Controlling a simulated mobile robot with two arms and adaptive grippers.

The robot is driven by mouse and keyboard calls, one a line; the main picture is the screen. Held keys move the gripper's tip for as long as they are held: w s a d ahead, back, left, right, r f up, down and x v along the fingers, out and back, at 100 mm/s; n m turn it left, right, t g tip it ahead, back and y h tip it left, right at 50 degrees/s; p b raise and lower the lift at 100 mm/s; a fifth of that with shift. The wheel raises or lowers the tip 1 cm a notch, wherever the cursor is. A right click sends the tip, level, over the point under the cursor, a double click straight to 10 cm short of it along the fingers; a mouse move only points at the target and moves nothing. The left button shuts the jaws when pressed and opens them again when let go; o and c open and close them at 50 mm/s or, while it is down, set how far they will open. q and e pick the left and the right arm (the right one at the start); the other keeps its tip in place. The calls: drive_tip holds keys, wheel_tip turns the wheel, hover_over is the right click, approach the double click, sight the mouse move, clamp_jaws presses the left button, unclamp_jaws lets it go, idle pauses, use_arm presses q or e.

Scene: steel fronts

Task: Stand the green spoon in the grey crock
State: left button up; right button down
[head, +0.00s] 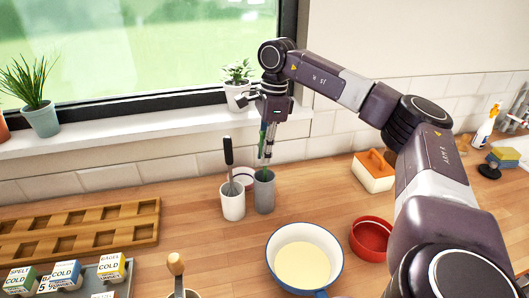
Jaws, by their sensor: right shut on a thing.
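My right gripper (267,140) reaches down from above, over the grey crock (264,193). It is shut on the green spoon (263,132), a narrow strip of which shows beside the fingers. The spoon is roughly upright, and its lower part lines up with the crock's mouth. I cannot tell how far down inside the crock it reaches. The grey crock stands upright on the wooden counter. My left gripper is not in view.
A white crock (232,204) with a black-handled utensil (228,152) stands close left of the grey one. A blue-rimmed pan (304,258), a red bowl (371,239) and an orange-topped box (374,171) stand to the right.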

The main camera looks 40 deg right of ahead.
drive_tip(key=c, duration=1.9)
unclamp_jaws()
drive_tip(key=shift+f, duration=0.1)
drive_tip(key=r, duration=0.4)
drive_tip(key=d+r, duration=0.1)
drive_tip(key=r, duration=0.7)
drive_tip(key=shift+s+d+r, duration=0.1)
drive_tip(key=shift+s+d, duration=0.05)
drive_tip(key=shift+s, duration=0.15)
